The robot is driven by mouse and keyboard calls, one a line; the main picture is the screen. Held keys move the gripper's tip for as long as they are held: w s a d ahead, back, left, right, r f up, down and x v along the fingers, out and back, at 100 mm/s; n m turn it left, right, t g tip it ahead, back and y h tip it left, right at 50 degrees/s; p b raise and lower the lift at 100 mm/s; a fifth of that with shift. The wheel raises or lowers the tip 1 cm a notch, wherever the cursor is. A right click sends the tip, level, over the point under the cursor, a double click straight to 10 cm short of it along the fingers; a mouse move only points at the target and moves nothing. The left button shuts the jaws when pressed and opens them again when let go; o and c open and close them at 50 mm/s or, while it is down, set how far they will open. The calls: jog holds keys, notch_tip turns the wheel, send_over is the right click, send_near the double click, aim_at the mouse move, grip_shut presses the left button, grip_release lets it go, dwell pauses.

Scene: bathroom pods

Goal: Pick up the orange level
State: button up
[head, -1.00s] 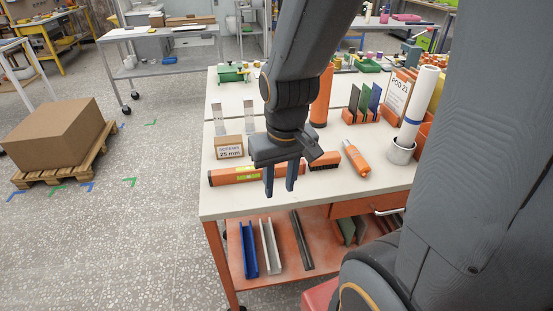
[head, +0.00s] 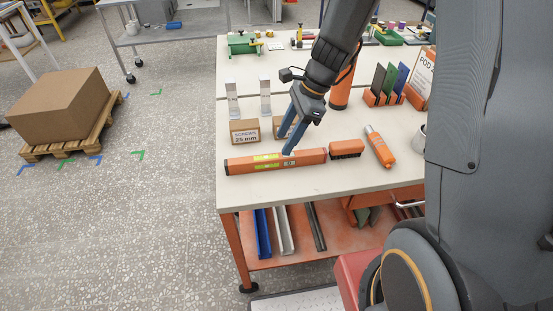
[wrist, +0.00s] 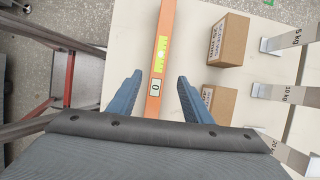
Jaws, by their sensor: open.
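The orange level (head: 244,165) lies along the front edge of the white workbench, with yellow-green vials showing. In the wrist view the level (wrist: 164,35) runs lengthwise between my two blue fingers. My gripper (head: 285,142) is open and empty, pointing down over the level's middle-right part; in the wrist view my gripper (wrist: 156,85) has one finger on each side of the level, with gaps. I cannot tell how far the fingertips are above the bench top.
A cardboard screw box (head: 244,132) stands just behind the level; a second box (wrist: 219,105) shows in the wrist view. The bench's left front corner (head: 228,199) is clear.

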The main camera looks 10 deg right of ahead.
aim_at(277, 156)
jog(key=shift+w+a+f, duration=0.1)
jog(key=shift+a+f, duration=0.15)
jog(key=shift+f, duration=0.1)
jog(key=shift+s+p+x, duration=0.15)
jog(key=shift+p+x, duration=0.35)
jog(key=shift+x, duration=1.25)
jog(key=shift+s+p+x, duration=0.15)
jog(key=shift+p+x, duration=0.35)
jog(key=shift+x, duration=1.25)
jog(key=shift+d, duration=0.1)
jog(key=shift+c, duration=0.4)
grip_shut()
